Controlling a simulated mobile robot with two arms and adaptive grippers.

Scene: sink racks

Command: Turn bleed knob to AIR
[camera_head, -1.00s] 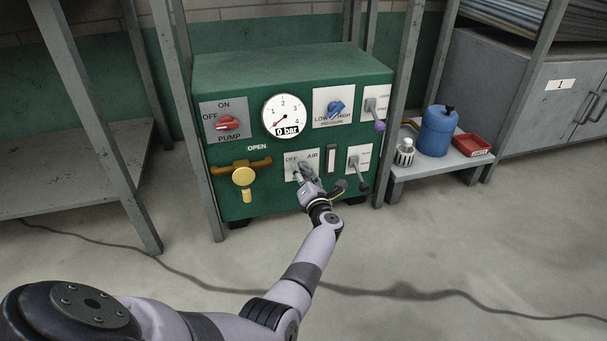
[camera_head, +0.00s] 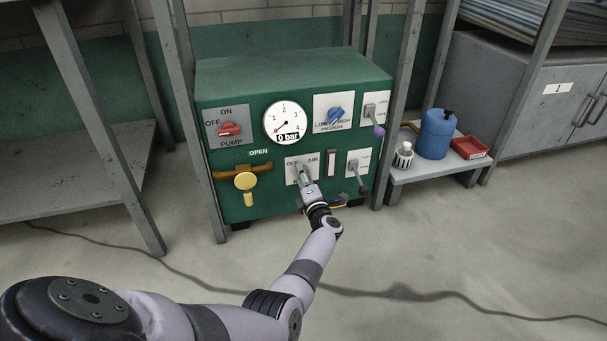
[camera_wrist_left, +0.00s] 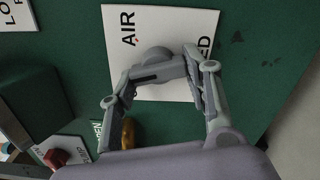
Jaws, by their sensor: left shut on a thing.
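The bleed knob (camera_wrist_left: 158,56) is grey and sits on a white plate (camera_wrist_left: 118,60) on the front of the green pump unit. "AIR" and the end of "BLEED" are readable on the plate in the wrist view. In the head view the plate (camera_head: 291,177) shows "OFF" at left and "AIR" at right. My left gripper (camera_head: 303,176) is at this plate, and in the wrist view its fingers (camera_wrist_left: 160,75) are shut on the bleed knob from both sides. The fingers hide part of the knob, so its exact pointing is hard to tell. My right gripper is not in view.
The gauge (camera_head: 285,123) reads 0 bar. Around the plate are a red pump knob (camera_head: 229,129), a yellow valve handle (camera_head: 244,180), a blue pressure knob (camera_head: 334,116) and grey levers (camera_head: 358,170) at right. Grey rack posts (camera_head: 395,110) flank the unit. The floor in front is open.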

